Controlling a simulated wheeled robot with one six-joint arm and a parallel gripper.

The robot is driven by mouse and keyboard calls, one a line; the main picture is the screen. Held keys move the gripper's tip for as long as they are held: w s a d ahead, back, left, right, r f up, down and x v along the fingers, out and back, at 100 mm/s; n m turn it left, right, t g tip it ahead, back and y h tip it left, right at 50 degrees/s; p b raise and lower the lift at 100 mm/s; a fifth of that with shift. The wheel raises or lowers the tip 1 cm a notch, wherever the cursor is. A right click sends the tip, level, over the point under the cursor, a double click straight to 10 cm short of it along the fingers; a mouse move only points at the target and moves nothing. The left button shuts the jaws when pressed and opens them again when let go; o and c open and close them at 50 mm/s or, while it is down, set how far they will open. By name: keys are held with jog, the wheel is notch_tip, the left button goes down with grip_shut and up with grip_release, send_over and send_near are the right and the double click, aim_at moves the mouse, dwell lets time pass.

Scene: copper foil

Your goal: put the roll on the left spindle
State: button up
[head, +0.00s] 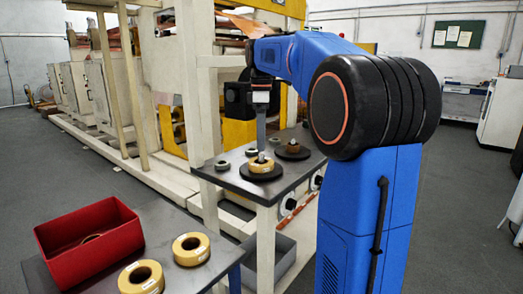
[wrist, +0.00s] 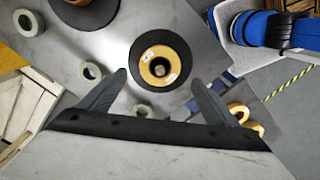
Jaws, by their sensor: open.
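A yellow-tan roll (head: 264,168) with a white label lies flat on the dark round base of the left spindle (head: 262,155), on the grey-topped stand. In the wrist view the roll (wrist: 174,58) sits around the spindle's tip (wrist: 158,68), with the dark base (wrist: 137,50) showing all round it. My gripper (head: 261,147) is above this roll in the head view. In the wrist view my gripper (wrist: 158,77) is open and empty, its fingers apart either side of the roll's near edge. The right spindle (head: 293,144) stands on its own dark base, with something brown around it.
Several small pale rings (head: 222,165) lie on the stand, some also in the wrist view (wrist: 92,71). On the front table (head: 220,254) are a red bin (head: 110,248) with something round inside and two more rolls (head: 190,248). A large cream machine (head: 205,100) stands behind.

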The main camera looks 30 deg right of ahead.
jog(key=shift+r, duration=2.25)
